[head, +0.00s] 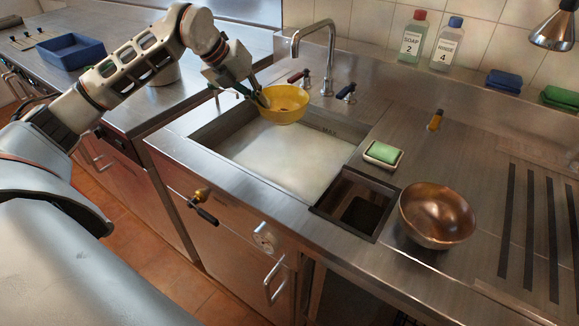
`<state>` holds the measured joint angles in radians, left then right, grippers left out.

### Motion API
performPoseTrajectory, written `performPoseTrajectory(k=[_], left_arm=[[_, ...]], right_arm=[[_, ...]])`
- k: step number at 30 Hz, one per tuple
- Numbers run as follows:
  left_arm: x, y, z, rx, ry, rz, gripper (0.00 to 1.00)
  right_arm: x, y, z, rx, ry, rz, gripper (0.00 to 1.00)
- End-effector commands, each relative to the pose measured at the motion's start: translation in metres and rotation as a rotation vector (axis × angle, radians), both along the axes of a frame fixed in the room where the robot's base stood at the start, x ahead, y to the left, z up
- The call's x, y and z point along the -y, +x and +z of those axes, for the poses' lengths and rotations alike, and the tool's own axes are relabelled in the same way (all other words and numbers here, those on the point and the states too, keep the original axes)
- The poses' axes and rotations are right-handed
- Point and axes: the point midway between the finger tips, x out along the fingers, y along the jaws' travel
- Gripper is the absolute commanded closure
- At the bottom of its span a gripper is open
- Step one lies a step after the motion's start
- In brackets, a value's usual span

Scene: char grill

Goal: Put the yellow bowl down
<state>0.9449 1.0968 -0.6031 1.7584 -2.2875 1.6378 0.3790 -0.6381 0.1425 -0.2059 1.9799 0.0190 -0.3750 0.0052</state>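The yellow bowl (286,104) is at the far left part of the sink, close to upright, over the pale, foamy-looking water. My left gripper (262,98) reaches in from the left and is at the bowl's left rim. Its fingers appear closed on that rim, and the bowl seems held by it. The sink (232,160) is a rectangular steel basin filled with whitish water. I cannot tell whether the bowl's underside touches the water. My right gripper is not in view.
A copper bowl (437,214) stands on the steel counter at the right, beside a dark square opening (361,212). A green sponge lies in a dish (384,155). The tap (329,50) rises behind the sink. A blue tray (70,52) sits at the far left.

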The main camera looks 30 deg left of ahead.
Motion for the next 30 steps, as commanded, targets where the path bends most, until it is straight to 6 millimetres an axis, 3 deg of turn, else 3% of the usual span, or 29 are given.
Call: performPoseTrajectory(k=[9,18,30], left_arm=[[0.001,-0.001,-0.067,-0.008,-0.002,-0.001,1.00],[0.001,-0.001,-0.135,-0.004,-0.002,0.000,1.00],[0.000,0.000,-0.169,-0.002,-0.001,0.000,1.00]], right_arm=[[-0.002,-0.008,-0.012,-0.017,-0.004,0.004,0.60],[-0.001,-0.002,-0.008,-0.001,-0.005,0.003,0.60],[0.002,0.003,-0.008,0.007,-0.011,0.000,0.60]])
